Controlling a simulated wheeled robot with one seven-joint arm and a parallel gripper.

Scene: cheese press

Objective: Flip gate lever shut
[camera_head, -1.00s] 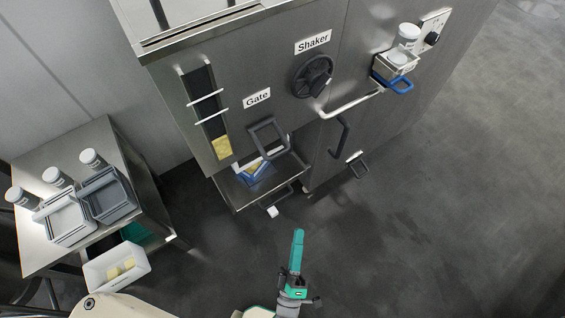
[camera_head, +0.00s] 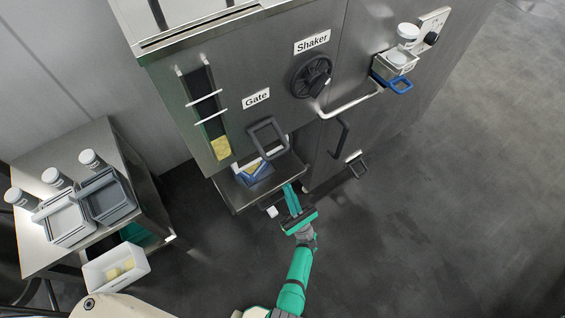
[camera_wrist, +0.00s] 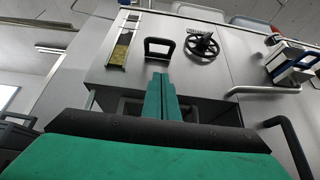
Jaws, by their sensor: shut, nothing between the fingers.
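The gate lever is a dark square loop handle (camera_head: 266,138) below the "Gate" label (camera_head: 256,98) on the steel machine front. It also shows in the wrist view (camera_wrist: 158,48), just beyond the fingertips. My gripper (camera_head: 290,188) is green, shut and empty. It points up toward the machine, below the lever and in front of the lower opening's right side. In the wrist view the closed fingers (camera_wrist: 161,78) appear just under the lever, and I cannot tell whether they touch it.
A blue-and-white container (camera_head: 256,172) with yellow contents sits in the opening below the lever. The shaker wheel (camera_head: 312,76) and a bent rail (camera_head: 350,106) are to the right. A side table (camera_head: 45,250) with tubs and jars stands left. The floor at right is clear.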

